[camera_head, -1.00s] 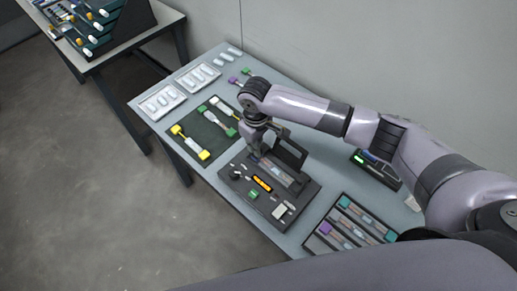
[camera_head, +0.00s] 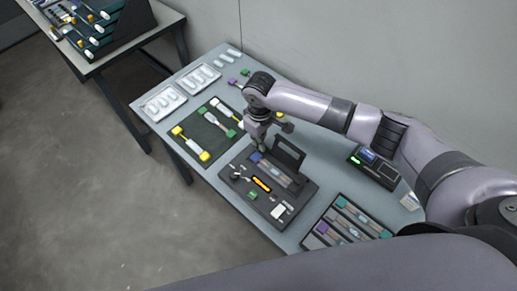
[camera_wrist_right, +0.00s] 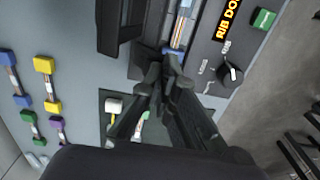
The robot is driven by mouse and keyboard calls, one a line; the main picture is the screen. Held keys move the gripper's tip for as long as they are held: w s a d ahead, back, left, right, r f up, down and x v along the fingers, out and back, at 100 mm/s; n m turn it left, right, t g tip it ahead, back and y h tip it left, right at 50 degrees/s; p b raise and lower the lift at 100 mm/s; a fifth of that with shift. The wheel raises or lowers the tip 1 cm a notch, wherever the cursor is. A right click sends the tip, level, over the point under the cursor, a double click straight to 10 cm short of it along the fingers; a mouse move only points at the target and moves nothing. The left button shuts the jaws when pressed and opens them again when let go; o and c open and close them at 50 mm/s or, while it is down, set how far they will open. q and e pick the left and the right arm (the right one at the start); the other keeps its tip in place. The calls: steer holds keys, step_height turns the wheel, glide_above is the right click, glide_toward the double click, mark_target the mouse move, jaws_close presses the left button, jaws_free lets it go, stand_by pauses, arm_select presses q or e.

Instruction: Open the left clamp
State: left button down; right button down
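The fusion splicer (camera_head: 290,212) is a dark flat unit on the table with its black lid (camera_head: 289,152) standing open. A small blue-purple clamp (camera_head: 256,157) sits at the far left end of its fiber channel; it also shows in the right wrist view as a blue piece (camera_wrist_right: 173,51). My right gripper (camera_head: 262,148) points down at this end of the splicer. In the right wrist view its dark fingertips (camera_wrist_right: 163,68) are drawn together just short of the blue clamp, with nothing seen between them; contact cannot be told. My left gripper is not in view.
Left of the splicer is a dark mat (camera_head: 205,135) with yellow, green and white tools. White trays (camera_head: 163,104) lie beyond. A sample tray (camera_head: 345,222) is at the right, and a small device with a screen (camera_head: 374,168) stands near the wall.

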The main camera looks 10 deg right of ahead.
steer(key=shift+w+d+r+p, duration=0.1)
steer(key=shift+r+p, duration=0.2)
steer(key=shift+r, duration=0.15)
steer(key=shift+w+d+r+p, duration=0.1)
steer(key=shift+r+p, duration=0.2)
steer(key=shift+r, duration=0.15)
step_height(320, 180, up, 3)
steer(key=shift+w+d+f+p, duration=0.15)
steer(key=shift+p, duration=1.1)
steer(key=shift+w+d+r+p, duration=0.15)
steer(key=shift+d+r+p, duration=0.05)
steer(key=shift+r+p, duration=0.3)
steer(key=shift+w+d+r+p, duration=0.1)
steer(key=shift+d+r+p, duration=0.05)
steer(key=shift+r+p, duration=0.35)
steer(key=shift+f, duration=0.1)
